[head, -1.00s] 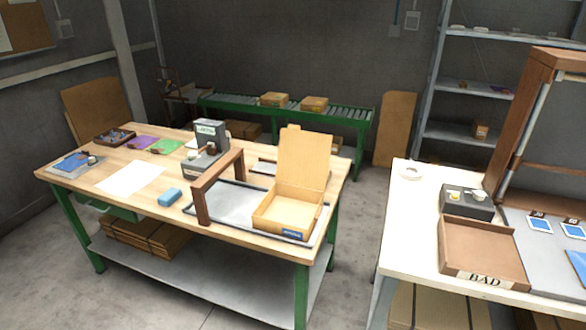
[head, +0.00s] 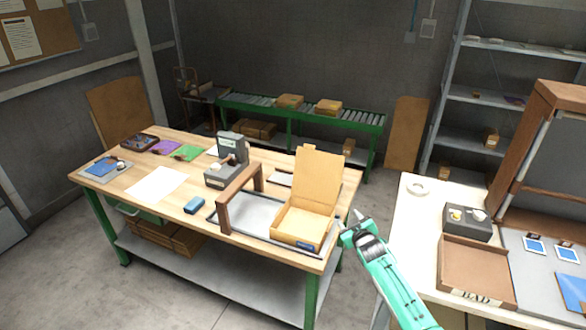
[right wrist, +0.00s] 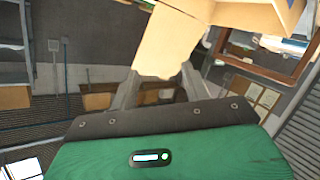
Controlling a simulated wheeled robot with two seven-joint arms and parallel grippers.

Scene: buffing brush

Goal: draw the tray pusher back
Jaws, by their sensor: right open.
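A brown wooden arch (head: 237,193), which looks like the tray pusher, stands across the grey tray (head: 252,207) on the wooden workbench. An open cardboard box (head: 300,226) with its lid raised sits on the tray, to the right of the arch. My right gripper (head: 348,219) is open and empty beyond the bench's right edge, just right of the box and apart from the arch. In the right wrist view its two dark fingers (right wrist: 157,82) are spread, with cardboard (right wrist: 170,40) showing beyond them. My left gripper does not show.
A grey device (head: 226,165) stands behind the arch, and a blue block (head: 194,206) lies left of it. A white table (head: 412,215) with a brown "BAD" tray (head: 478,268) is at the right. Bare floor lies between bench and table.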

